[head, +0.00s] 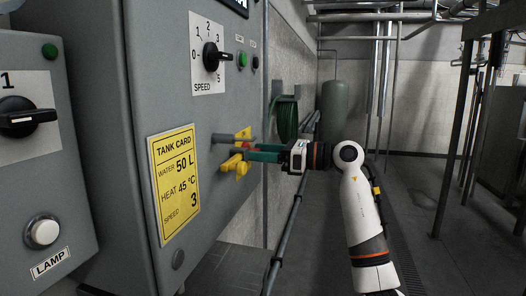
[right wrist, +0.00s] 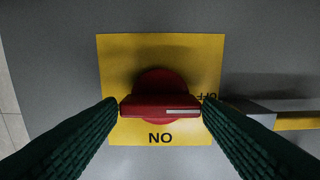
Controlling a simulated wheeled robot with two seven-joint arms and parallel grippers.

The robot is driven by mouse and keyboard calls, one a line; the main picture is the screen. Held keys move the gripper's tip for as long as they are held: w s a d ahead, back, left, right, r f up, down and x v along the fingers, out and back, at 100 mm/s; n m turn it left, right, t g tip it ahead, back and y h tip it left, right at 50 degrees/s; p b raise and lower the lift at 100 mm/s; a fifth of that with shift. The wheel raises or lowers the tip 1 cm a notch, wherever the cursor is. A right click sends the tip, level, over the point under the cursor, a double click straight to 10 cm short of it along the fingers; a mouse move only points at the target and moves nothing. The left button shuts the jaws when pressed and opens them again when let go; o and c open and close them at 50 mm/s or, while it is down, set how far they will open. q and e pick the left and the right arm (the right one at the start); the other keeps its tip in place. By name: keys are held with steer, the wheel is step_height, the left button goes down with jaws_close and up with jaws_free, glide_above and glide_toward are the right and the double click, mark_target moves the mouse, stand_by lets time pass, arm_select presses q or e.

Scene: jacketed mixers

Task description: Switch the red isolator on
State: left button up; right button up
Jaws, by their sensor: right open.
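The red isolator (right wrist: 160,82) is a round red knob with a bar handle on a yellow plate (right wrist: 115,55), centred in the right wrist view. Its lettering appears upside down there, with ON below the knob and OFF at the right. The handle lies level, its pale mark at the right end, toward OFF. My right gripper (right wrist: 160,108) is open, one dark green finger by each end of the handle; I cannot tell whether they touch it. In the head view my right gripper (head: 249,152) reaches the panel, mostly hiding the isolator (head: 246,146). My left gripper is out of view.
A yellow-handled fitting (head: 235,166) sits close by the isolator. The grey cabinet also carries a yellow tank card (head: 173,180) and a black speed knob (head: 211,57). A lamp box (head: 40,190) is at left. A pipe (head: 283,235) runs below; the floor at right is open.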

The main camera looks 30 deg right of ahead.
steer(key=shift+c, duration=0.3)
steer(key=c, duration=0.6)
steer(key=shift+c, duration=0.2)
